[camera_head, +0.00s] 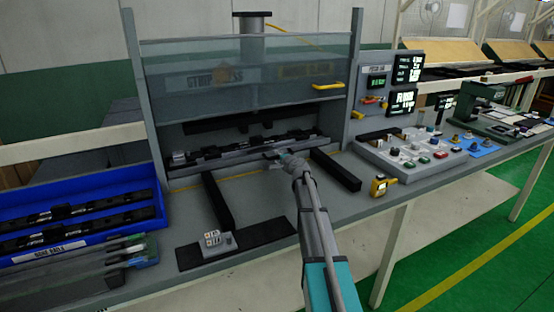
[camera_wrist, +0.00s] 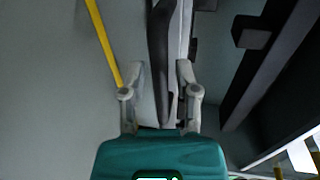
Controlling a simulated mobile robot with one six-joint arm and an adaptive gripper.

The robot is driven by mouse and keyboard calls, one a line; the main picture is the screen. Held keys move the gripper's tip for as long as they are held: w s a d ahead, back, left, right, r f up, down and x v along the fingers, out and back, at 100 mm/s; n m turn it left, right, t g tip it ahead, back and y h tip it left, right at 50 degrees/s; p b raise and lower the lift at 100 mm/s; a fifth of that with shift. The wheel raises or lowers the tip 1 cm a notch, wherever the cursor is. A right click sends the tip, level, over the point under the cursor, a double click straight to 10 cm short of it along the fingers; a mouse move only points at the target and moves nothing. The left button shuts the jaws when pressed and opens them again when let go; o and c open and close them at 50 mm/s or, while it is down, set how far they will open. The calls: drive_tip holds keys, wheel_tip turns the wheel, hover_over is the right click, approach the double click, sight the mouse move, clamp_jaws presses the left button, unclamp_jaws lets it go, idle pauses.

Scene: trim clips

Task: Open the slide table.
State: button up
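The slide table (camera_head: 215,158) is a long grey bed carrying black rails and fittings, low inside the press station under a raised clear guard. My gripper (camera_head: 283,163) is at its front edge, right of the middle, in the head view. In the wrist view, the two light grey fingers of my gripper (camera_wrist: 160,72) stand apart on either side of a dark, narrow bar (camera_wrist: 158,50) with pale grey beside it. I cannot tell whether the fingers press on it or just straddle it. The fingertips are too small to judge in the head view.
Two black rails (camera_head: 335,170) run forward from the station, one each side of my gripper. A small button box (camera_head: 217,243) sits on a black mat in front. A blue bin (camera_head: 80,225) stands left, a control panel (camera_head: 420,150) right. A yellow handle (camera_head: 328,86) is on the guard.

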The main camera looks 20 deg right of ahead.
clamp_jaws()
drive_tip(key=shift+s+a, duration=0.1)
drive_tip(key=shift+a, duration=0.25)
drive_tip(key=shift+d, duration=0.2)
drive_tip(key=f+v, duration=0.1)
drive_tip(key=v, duration=0.7)
drive_tip(key=f+v, duration=0.2)
drive_tip(key=v, duration=0.6)
drive_tip(key=s+f+v, duration=0.1)
drive_tip(key=f+v, duration=0.1)
drive_tip(key=v, duration=0.6)
drive_tip(key=shift+s+d, duration=0.1)
drive_tip(key=shift+s, duration=0.25)
drive_tip(key=shift+o, duration=1.8)
unclamp_jaws()
